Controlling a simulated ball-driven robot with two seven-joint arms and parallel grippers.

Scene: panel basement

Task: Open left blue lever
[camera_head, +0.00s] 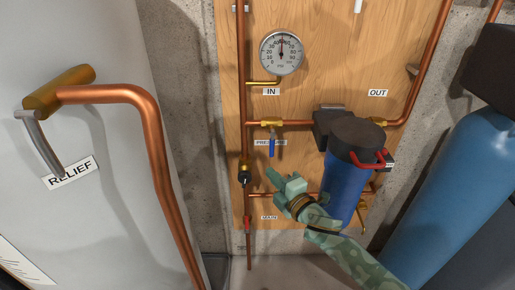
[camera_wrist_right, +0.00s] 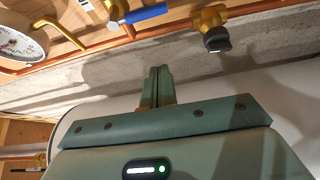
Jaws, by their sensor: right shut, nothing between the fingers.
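The blue lever (camera_head: 271,147) hangs down from a brass valve (camera_head: 271,125) on the copper pipe, beside the PRESSURE label (camera_head: 268,142). It also shows at the top of the right wrist view (camera_wrist_right: 147,13), attached to its valve. My right gripper (camera_head: 269,171) is shut and empty, just below the blue lever in the head view, with a visible gap between them. Its closed fingers (camera_wrist_right: 157,84) also show in the right wrist view, apart from the lever. My left gripper is not in either view.
A blue filter housing (camera_head: 345,185) with a red handle (camera_head: 370,160) stands right of the lever. A black-capped valve (camera_head: 244,176) and a red lever (camera_head: 248,225) sit left and below. A gauge (camera_head: 281,53) is above. A large blue tank (camera_head: 450,190) stands right.

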